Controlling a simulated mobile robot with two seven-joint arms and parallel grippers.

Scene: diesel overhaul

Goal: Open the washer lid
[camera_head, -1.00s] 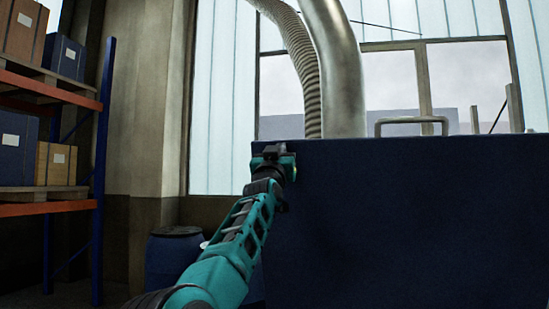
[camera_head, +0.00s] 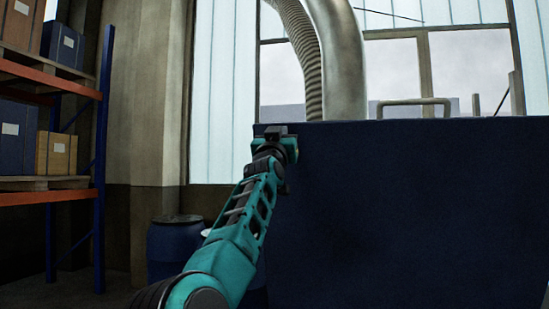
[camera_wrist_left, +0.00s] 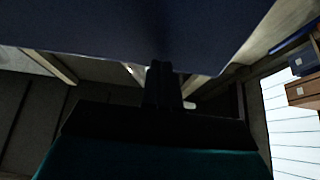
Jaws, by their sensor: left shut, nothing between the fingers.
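A large dark blue panel (camera_head: 400,215), which looks like the washer lid, fills the lower right of the head view. Its broad face is towards me. A metal bar handle (camera_head: 413,103) shows at its top edge. My left gripper (camera_head: 276,132) is at the panel's upper left corner, with its arm rising from below. In the left wrist view its fingers (camera_wrist_left: 162,85) are shut with nothing between them, and their tips are at the edge of the blue panel (camera_wrist_left: 150,30). I cannot tell whether they touch it. My right gripper is not in view.
A thick metal pipe (camera_head: 338,60) and a ribbed hose (camera_head: 301,50) rise behind the panel. A blue drum (camera_head: 171,245) stands at the lower left. A shelf rack (camera_head: 101,150) with boxes is at the far left. Tall windows are behind.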

